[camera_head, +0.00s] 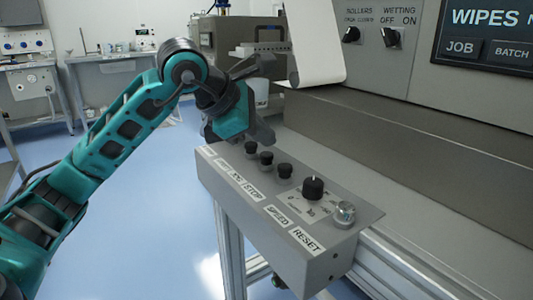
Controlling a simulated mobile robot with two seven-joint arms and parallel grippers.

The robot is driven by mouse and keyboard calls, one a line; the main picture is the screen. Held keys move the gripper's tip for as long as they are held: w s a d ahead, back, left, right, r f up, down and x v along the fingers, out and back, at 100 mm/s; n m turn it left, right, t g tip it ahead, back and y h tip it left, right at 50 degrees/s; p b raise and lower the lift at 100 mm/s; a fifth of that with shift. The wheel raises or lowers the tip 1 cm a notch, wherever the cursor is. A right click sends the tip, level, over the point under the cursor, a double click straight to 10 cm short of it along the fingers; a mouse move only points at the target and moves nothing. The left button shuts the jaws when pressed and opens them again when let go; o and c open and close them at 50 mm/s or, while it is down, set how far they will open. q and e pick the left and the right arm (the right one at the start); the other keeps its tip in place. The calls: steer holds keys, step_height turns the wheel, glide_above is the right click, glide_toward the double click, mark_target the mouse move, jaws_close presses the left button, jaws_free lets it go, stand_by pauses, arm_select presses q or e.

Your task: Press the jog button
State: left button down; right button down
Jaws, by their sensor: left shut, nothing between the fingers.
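The grey control box (225,178) has a row of black buttons on its sloped top and white labels along its front. The jog button (266,159) appears to be the black one in line with the JOG label (236,177). It stands between two similar black buttons. My left gripper (263,137) is shut and empty, its dark fingertips just above and behind the jog button in the picture. A small gap seems to show, but I cannot tell the depth. My right gripper is not in view.
Beside the STOP button (285,171) are a black speed knob (313,188) and a silver reset button (344,213). The machine body (400,130) rises behind the box, with a white web (315,45) hanging near my wrist. Open blue floor (150,225) lies left.

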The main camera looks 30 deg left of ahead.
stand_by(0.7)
arm_select(q)
steer(key=shift+f+b, duration=0.35)
steer(key=shift+f, duration=0.1)
